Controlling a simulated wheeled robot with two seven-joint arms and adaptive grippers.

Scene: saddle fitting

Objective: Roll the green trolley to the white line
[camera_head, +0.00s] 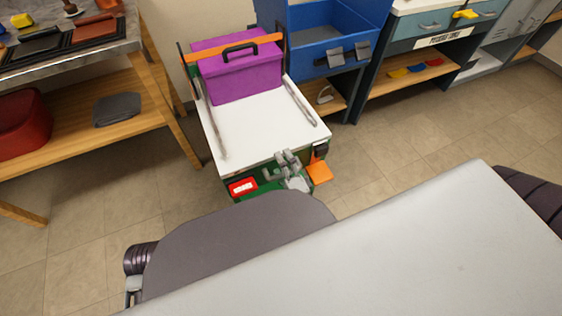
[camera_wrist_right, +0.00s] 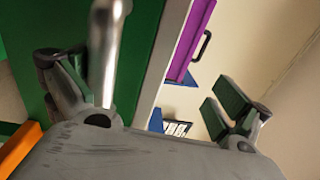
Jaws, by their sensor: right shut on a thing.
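The green trolley (camera_head: 262,192) stands on the tiled floor with a white top (camera_head: 258,125) and grey side rails. My right gripper (camera_head: 288,168) is at the trolley's near edge. In the right wrist view, the fingers of my right gripper (camera_wrist_right: 145,88) are on both sides of a grey metal bar (camera_wrist_right: 107,45), which passes close to the left finger. The gripper is shut on this bar, the trolley's handle; the exact contact is hard to see. The green panel (camera_wrist_right: 60,25) is beside it. My left gripper is not in view. I see no white line in either view.
A wooden workbench (camera_head: 150,90) stands left, and a blue bin (camera_head: 315,65) and cabinets stand behind right. Floor (camera_head: 400,150) is clear to the right.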

